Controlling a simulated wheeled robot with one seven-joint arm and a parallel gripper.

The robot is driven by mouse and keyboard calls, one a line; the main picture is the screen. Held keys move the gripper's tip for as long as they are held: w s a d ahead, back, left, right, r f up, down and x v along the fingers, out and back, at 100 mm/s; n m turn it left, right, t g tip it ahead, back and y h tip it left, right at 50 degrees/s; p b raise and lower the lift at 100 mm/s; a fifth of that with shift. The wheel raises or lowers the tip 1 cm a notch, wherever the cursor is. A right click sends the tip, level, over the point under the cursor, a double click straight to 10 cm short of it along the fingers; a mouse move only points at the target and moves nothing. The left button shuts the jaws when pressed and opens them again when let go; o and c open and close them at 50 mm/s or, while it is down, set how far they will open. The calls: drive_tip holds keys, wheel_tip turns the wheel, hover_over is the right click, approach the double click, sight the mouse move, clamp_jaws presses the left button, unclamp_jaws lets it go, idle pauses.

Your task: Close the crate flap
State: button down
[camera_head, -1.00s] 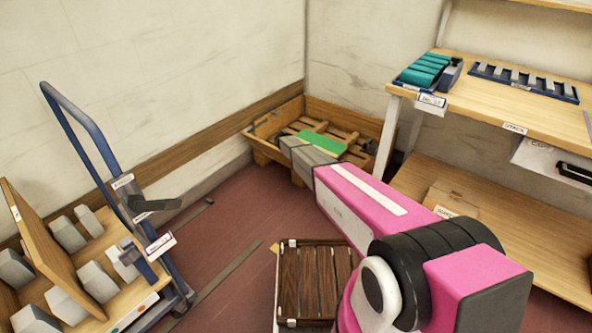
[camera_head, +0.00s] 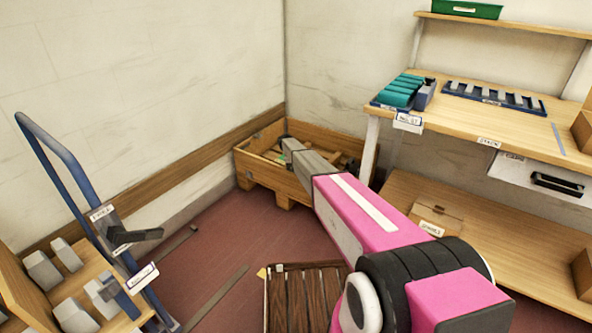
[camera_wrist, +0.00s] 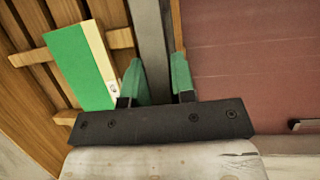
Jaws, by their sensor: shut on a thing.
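The wooden crate (camera_head: 325,139) stands in the room corner, with slats and a green-topped block (camera_wrist: 80,65) inside it. Its front flap (camera_head: 268,180) looks upright or nearly so along the near side. In the wrist view the flap's narrow edge (camera_wrist: 152,40) runs between my green fingertips. My gripper (camera_wrist: 160,82) is shut on this edge, one finger on the crate's inner side and one toward the floor. In the head view my pink arm hides part of the crate, and the fingers are too small to make out.
A blue hand truck (camera_head: 75,165) and a wooden rack with grey blocks (camera_head: 45,270) stand at left. A dark slatted pallet (camera_head: 305,298) lies near my arm. A workbench (camera_head: 470,120) with a lower shelf stands at right.

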drive_tip(key=shift+w+d, duration=0.15)
drive_tip(key=shift+w, duration=0.05)
drive_tip(key=c, duration=1)
unclamp_jaws()
drive_tip(key=shift+o, duration=0.2)
drive_tip(key=v, duration=1)
drive_tip(key=shift+a+r, duration=0.2)
drive_tip(key=shift+r, duration=0.15)
drive_tip(key=s+d+r+m+y, duration=0.1)
drive_tip(key=s+d+r+m, duration=0.2)
drive_tip(key=s, duration=1.5)
drive_tip(key=s+d+r+m+t+y, duration=0.1)
drive_tip(key=s+d+r+m, duration=0.2)
drive_tip(key=s, duration=1.5)
drive_tip(key=s+d+r+m+y, duration=0.2)
drive_tip(key=s+d+r+m, duration=0.2)
drive_tip(key=s, duration=1.4)
drive_tip(key=shift+s+d+t, duration=0.35)
drive_tip(key=shift+d+t, duration=0.05)
drive_tip(key=shift+d, duration=0.85)
